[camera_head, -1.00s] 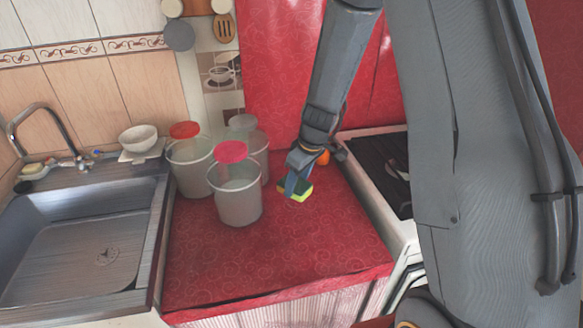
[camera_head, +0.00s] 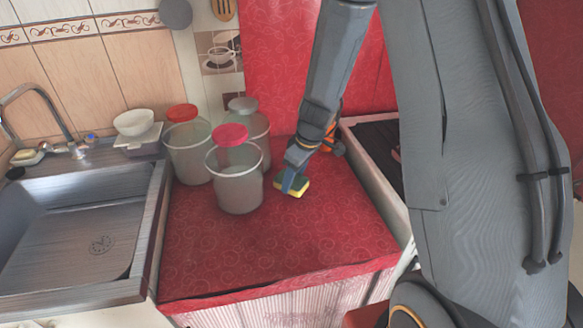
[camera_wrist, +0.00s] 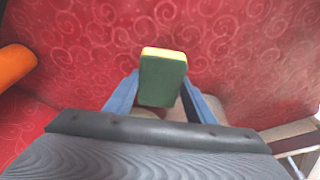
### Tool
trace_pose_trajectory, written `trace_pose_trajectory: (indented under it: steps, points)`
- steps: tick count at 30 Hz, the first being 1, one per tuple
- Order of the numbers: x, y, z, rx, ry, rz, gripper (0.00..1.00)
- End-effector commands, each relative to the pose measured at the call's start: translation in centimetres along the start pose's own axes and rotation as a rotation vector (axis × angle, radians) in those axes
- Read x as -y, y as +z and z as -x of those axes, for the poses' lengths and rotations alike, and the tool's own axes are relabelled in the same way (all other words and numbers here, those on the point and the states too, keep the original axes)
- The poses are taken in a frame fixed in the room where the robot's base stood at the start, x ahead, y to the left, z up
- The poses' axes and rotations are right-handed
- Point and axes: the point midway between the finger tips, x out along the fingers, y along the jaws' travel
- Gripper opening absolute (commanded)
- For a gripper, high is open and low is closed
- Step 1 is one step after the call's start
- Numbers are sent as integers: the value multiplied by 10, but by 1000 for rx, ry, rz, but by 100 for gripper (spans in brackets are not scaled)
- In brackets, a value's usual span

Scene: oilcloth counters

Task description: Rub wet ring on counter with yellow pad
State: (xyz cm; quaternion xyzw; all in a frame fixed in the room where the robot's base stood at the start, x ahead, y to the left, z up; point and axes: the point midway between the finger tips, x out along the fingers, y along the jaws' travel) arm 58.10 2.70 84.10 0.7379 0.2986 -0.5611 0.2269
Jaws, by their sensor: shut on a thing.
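The yellow pad (camera_head: 293,184) has a dark green face and is held in my gripper (camera_head: 289,180), low over the red counter (camera_head: 300,240). The wrist view shows the pad (camera_wrist: 162,78) between the two blue fingers of my gripper (camera_wrist: 160,92), green side toward the camera and a yellow edge at the far side. I cannot tell whether the pad touches the counter. I cannot make out a wet ring on the patterned red cloth in either view.
Several clear jars with red and grey lids stand left of the pad, the nearest jar (camera_head: 237,180) close to it. An orange thing (camera_wrist: 16,66) lies near my gripper. The sink (camera_head: 75,240) is at left and a stove (camera_head: 372,165) at right. The counter's front is clear.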

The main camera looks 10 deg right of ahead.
Motion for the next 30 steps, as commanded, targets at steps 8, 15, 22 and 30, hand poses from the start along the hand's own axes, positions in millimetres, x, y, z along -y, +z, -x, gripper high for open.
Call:
trace_pose_trajectory:
  steps: [8, 15, 22, 30]
  points:
    - [-2, 8, -22, -1, 0, 2, 29]
    - [-14, 20, -17, -1, -2, 11, 25]
    - [-21, 28, -16, 1, -6, 16, 25]
    - [-8, 15, -24, -1, -4, 11, 25]
